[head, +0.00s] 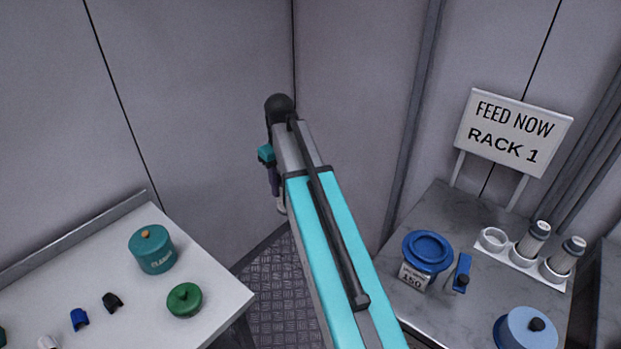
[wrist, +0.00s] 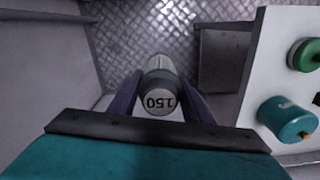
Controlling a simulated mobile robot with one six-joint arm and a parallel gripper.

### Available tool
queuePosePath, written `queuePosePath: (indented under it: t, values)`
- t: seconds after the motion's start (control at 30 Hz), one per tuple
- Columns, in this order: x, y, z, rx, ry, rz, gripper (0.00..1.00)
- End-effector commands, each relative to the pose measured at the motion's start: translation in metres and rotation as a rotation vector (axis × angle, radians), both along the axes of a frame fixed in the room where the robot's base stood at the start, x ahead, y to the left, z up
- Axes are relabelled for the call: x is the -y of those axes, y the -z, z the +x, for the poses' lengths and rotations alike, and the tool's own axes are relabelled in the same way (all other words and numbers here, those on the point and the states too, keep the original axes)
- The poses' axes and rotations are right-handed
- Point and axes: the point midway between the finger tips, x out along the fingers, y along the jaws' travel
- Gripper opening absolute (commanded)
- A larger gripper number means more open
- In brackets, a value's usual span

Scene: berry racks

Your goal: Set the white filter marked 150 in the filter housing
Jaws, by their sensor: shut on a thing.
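My gripper (wrist: 160,84) is shut on the white filter marked 150 (wrist: 160,103), which has a grey body and a pale end facing the wrist camera. In the head view my gripper (head: 276,188) hangs beyond my arm, over the floor between the two tables, and the filter's pale end (head: 281,206) shows below it. A blue round container with a white label reading 150 (head: 427,252), seemingly the filter housing, stands on the right table, well apart from my gripper. Its inside cannot be made out.
On the grey right table (head: 446,206) are a white holder (head: 519,262) with two filters and an empty ring, a blue clip-like piece (head: 461,272) and a blue lid (head: 526,330). The left table (head: 225,280) bears a teal canister (head: 152,250), a green lid (head: 184,300) and small pieces.

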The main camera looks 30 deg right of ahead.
Motion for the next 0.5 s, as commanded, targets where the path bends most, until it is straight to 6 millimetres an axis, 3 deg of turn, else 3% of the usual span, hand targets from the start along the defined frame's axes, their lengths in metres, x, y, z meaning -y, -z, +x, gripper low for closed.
queuePosePath:
  t: [0.03, 0.3, 0.5]
  values:
    - [-0.017, 0.001, 0.001, 0.0, -0.035, 0.0, 0.21]
    - [-0.09, 0.005, 0.005, 0.0, -0.205, 0.0, 0.21]
    - [-0.13, 0.007, 0.003, 0.0, -0.299, 0.0, 0.21]
